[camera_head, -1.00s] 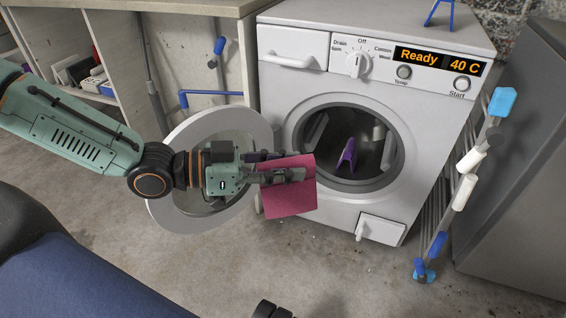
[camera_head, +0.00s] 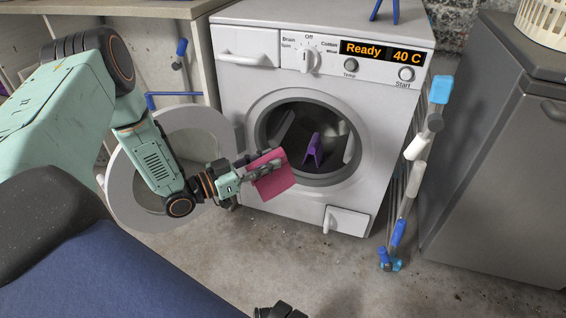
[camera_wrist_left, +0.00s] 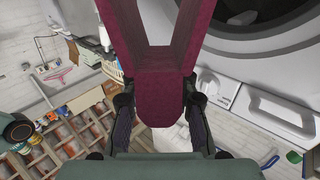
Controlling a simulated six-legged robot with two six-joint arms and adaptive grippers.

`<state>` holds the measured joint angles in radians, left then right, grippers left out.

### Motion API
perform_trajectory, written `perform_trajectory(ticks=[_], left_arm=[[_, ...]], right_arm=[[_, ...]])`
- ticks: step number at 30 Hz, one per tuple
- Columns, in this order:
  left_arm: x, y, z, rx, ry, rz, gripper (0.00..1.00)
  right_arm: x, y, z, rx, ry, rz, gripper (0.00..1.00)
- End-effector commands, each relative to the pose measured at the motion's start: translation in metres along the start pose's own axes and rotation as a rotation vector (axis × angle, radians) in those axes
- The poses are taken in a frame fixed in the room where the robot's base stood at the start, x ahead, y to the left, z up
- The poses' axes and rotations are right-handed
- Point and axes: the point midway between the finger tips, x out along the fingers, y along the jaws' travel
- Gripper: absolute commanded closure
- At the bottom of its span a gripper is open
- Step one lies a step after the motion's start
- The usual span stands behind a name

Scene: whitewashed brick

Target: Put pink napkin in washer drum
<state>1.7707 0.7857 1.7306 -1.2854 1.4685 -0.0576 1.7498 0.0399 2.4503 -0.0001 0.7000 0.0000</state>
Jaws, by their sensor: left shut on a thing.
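The pink napkin (camera_head: 273,182) is held by my left gripper (camera_head: 262,167), which is shut on it, in front of the washer and left of the drum opening. In the left wrist view the napkin (camera_wrist_left: 160,90) hangs folded between the two fingers. The washer (camera_head: 238,95) has its round door (camera_head: 120,185) swung open to the left, behind my left arm. The drum (camera_head: 335,125) is open, and a purple thing (camera_head: 312,152) stands inside it. The washer's display reads "Ready" and "40 C".
A folded drying rack (camera_head: 414,150) with blue and white parts leans right of the washer. A grey cabinet (camera_head: 490,160) stands farther right with a pale basket (camera_head: 545,22) on top. A shelf unit is at the left. The concrete floor in front is mostly clear.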

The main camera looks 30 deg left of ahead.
Motion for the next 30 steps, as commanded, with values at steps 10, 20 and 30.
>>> perform_trajectory(ticks=[10,20,30], left_arm=[[-0.007,-0.089,0.061,0.018,0.074,-0.230,1.00],[0.014,-0.120,0.107,0.041,0.161,-0.389,1.00],[0.027,-0.033,0.170,0.098,0.294,-0.587,1.00]], right_arm=[[0.000,0.000,0.000,0.000,0.001,0.000,0.60],[0.000,0.000,0.000,0.000,0.001,0.000,0.60],[0.000,0.000,0.000,0.000,0.000,0.000,0.60]])
